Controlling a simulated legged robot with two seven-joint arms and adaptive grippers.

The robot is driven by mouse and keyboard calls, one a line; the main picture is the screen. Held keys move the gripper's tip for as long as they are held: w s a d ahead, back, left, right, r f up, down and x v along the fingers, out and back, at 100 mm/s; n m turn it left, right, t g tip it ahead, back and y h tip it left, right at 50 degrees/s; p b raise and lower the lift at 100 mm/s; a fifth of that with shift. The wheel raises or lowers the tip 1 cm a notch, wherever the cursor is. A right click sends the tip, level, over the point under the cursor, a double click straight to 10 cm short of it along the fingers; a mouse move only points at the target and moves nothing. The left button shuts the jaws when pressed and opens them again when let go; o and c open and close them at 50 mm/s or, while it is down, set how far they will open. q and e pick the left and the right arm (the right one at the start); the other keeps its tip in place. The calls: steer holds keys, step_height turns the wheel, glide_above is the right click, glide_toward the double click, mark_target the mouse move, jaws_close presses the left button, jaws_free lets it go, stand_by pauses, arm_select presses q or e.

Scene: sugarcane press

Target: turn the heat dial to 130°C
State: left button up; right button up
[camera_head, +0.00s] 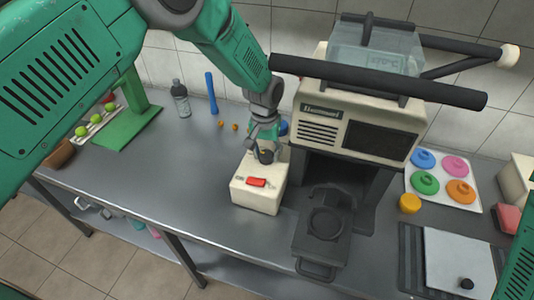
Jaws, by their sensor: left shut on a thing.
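A small cream box (256,195) with a red switch (257,183) on its top stands on the grey metal counter, left of the press machine. My left gripper (264,148) reaches down from above onto the back part of the box's top. It is shut on the heat dial (265,156), a small dark knob that the fingers largely hide. The dial's markings and pointing direction are too small to read. My right gripper is out of view; only a green part of my right arm shows at the lower right edge.
The cream press machine (318,130) with a dark tray (322,250) stands close right of the box. A blue stick (211,93) and a bottle (180,98) stand behind left. Colored lids (455,168) lie at the right. The counter (165,175) left of the box is clear.

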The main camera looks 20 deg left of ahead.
mark_target(266, 152)
arm_select(q)
steer(key=shift+w+r+n, duration=0.15)
steer(key=shift+n, duration=0.35)
steer(key=o, duration=1.1)
steer(key=shift+c, duration=0.2)
steer(key=shift+o, duration=0.4)
steer(key=shift+r, duration=0.15)
step_height(266, 152, up, 11)
steer(key=shift+a+r, duration=0.15)
steer(key=shift+r, duration=0.05)
